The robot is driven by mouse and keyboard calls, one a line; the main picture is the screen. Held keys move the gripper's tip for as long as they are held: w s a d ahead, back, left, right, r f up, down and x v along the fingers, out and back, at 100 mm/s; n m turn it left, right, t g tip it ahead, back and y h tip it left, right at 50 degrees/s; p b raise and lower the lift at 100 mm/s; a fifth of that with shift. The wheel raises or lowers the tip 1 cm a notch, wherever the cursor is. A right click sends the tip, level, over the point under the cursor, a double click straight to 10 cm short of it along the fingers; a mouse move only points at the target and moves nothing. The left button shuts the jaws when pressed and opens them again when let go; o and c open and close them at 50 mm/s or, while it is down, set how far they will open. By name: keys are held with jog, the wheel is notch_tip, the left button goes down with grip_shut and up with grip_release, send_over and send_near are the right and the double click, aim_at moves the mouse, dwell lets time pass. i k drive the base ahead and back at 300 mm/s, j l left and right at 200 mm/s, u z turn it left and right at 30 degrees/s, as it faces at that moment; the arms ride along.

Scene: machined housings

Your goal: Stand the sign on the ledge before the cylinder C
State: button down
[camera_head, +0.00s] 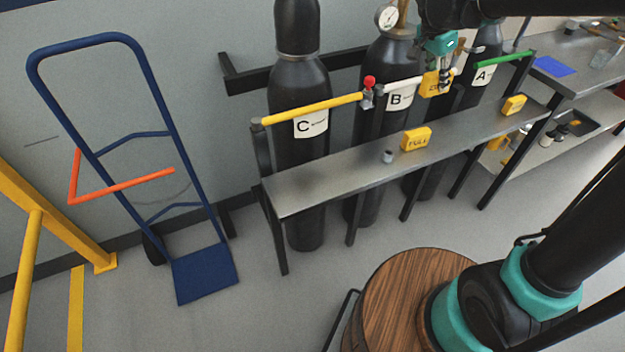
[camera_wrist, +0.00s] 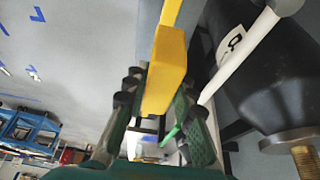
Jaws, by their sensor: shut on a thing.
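My gripper (camera_head: 443,66) is shut on a yellow sign (camera_head: 432,86), held in the air above the ledge, between cylinders B and A in the head view. The held sign also shows between my fingers in the wrist view (camera_wrist: 167,72); its lettering is too small to read. Cylinder C (camera_head: 300,90) is the black bottle at the left, with a white C label and a yellow bar across it. The grey metal ledge (camera_head: 310,186) runs before the cylinders, and its stretch before cylinder C is bare.
A yellow FULL sign (camera_head: 416,139) and a small grey cup-like piece (camera_head: 388,156) stand on the ledge before cylinder B (camera_head: 393,70). Another yellow sign (camera_head: 513,105) stands farther right, near cylinder A (camera_head: 485,72). A blue hand truck (camera_head: 205,275) stands at the left.

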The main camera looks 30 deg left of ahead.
aim_at(336, 174)
jog(key=k+j, duration=0.75)
jog(key=j, duration=0.15)
